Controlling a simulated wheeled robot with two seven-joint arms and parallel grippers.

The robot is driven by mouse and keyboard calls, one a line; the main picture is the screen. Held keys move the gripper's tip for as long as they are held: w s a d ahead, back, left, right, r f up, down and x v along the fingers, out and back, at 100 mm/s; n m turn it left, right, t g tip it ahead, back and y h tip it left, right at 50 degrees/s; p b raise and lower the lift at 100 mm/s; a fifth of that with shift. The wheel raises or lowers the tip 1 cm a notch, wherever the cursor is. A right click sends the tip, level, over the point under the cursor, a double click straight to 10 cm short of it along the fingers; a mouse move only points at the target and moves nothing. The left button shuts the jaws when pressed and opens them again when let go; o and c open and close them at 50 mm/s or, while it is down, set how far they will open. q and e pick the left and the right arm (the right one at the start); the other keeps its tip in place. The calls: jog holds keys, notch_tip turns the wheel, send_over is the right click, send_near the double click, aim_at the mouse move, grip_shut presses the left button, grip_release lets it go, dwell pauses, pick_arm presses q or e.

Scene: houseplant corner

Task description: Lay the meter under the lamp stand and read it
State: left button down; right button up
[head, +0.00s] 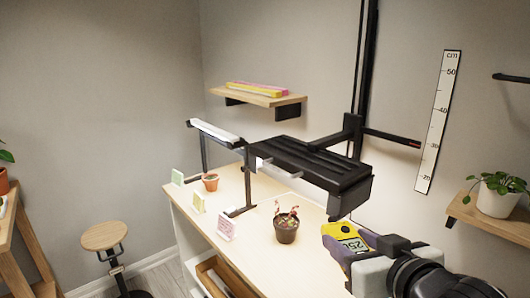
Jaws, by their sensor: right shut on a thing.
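My right gripper (366,244) is at the lower right, shut on the yellow and purple meter (342,237). The meter's display faces me and shows digits, but I cannot read them all surely. The meter is held in front of the table's right part. A lamp stand with a white bar (214,132) on dark legs stands on the pale wooden table (262,207). A black finned panel (310,163) hangs to its right, joined to a tall black column (366,75). My left gripper is not in view.
A potted red-green plant (286,228) stands near the meter, a small terracotta pot (210,183) farther back. Several small cards, one pink (227,227), line the left edge. A cm scale (438,120) is on the wall. A stool (104,237) stands left.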

jog(key=s+d+r+m+h, duration=0.2)
jog(key=d+r, duration=0.2)
jog(key=d, duration=0.1)
jog(key=shift+s+d+r+h, duration=0.15)
jog(key=shift+s+r+h, duration=0.05)
jog(key=shift+s+h, duration=0.1)
